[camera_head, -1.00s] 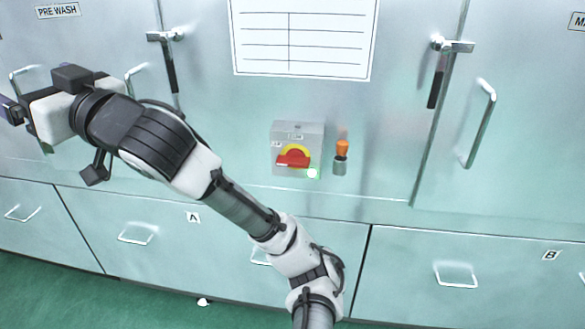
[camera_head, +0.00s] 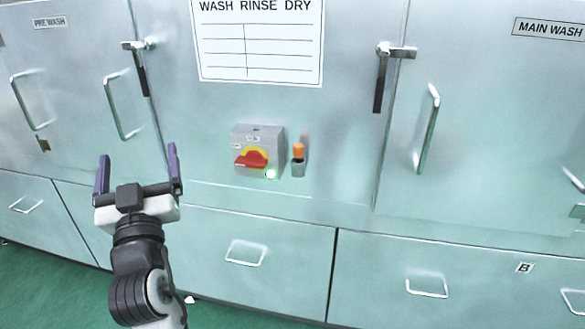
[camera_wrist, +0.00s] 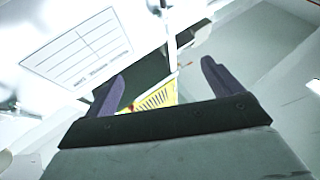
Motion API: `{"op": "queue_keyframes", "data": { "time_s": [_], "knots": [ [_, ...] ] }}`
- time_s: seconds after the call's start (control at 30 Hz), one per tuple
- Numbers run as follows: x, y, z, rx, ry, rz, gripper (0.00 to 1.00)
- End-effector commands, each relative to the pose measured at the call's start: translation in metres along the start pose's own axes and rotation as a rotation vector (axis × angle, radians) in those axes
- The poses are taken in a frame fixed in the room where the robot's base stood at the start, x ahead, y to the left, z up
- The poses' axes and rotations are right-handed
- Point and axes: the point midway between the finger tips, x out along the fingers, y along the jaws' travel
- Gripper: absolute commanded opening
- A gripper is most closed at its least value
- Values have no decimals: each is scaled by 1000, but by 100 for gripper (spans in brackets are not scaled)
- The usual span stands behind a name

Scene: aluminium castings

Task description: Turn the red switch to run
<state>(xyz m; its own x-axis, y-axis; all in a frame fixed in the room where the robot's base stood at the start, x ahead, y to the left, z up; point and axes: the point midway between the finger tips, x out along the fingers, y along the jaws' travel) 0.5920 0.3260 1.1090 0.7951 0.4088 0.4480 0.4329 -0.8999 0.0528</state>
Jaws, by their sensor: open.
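The red switch (camera_head: 250,161) is a red handle on a yellow plate, on the front of a grey box (camera_head: 262,133) fixed to the cabinet wall. Its handle lies near level, slightly tilted. A small green light (camera_head: 270,174) glows at the box's lower right corner. My gripper (camera_head: 138,165) is open and empty, left of the box and apart from it, with its fingers pointing up. In the wrist view my open fingers (camera_wrist: 163,85) frame a yellow slotted thing behind them; I cannot make out the switch there.
An orange-topped grey cylinder (camera_head: 298,160) stands just right of the box. Door latches (camera_head: 380,80) and bar handles (camera_head: 428,128) stick out from the cabinet doors. Drawers with wire handles (camera_head: 245,253) run below. A white chart (camera_head: 260,45) hangs above.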

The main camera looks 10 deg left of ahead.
Motion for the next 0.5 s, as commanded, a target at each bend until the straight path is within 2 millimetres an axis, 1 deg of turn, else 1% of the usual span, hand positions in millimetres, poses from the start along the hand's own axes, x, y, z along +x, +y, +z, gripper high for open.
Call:
{"op": "queue_keyframes", "data": {
  "time_s": [0.03,0.1,0.2,0.3,0.37,0.43,0.5],
  "knots": [
    [0,19,30,-20,-105,83,91],
    [-5,47,63,-38,-232,205,91],
    [-18,79,97,-52,-362,349,91],
    [-30,99,115,-57,-436,443,91],
    [-33,105,120,-59,-459,473,91],
    [-33,110,124,-60,-470,490,91],
    [-28,113,126,-59,-472,494,91]
  ]
}}
